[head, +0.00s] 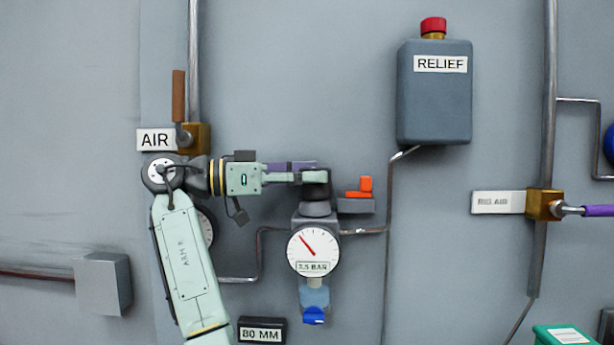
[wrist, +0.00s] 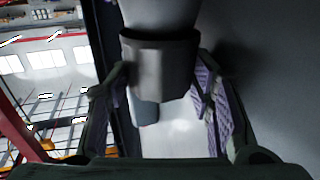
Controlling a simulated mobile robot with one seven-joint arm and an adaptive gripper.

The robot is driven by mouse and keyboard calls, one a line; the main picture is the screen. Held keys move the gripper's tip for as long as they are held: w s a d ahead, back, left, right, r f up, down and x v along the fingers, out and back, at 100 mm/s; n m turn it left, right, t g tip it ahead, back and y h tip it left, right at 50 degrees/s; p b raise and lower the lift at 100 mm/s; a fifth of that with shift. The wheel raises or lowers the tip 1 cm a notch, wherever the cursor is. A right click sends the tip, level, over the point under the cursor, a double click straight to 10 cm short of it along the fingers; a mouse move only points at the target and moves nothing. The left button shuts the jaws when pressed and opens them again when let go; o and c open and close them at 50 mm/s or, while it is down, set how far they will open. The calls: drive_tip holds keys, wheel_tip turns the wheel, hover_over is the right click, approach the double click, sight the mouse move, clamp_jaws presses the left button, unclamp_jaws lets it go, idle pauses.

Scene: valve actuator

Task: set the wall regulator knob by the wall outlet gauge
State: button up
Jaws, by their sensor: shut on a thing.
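The fingers cover much of the knob in the head view.
Right of the regulator is an orange part (head: 362,187) on a grey block. The grey RELIEF tank (head: 434,95) hangs above right. The AIR valve (head: 195,138) with its brown handle is close above my arm. Another gauge (head: 208,229) is partly hidden behind my arm. Pipes flank the regulator.

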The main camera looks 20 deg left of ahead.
drive_tip(key=shift+m+g, duration=0.3)
drive_tip(key=o, duration=1.2)
drive_tip(key=shift+c, duration=0.2)
drive_tip(key=v, duration=0.8)
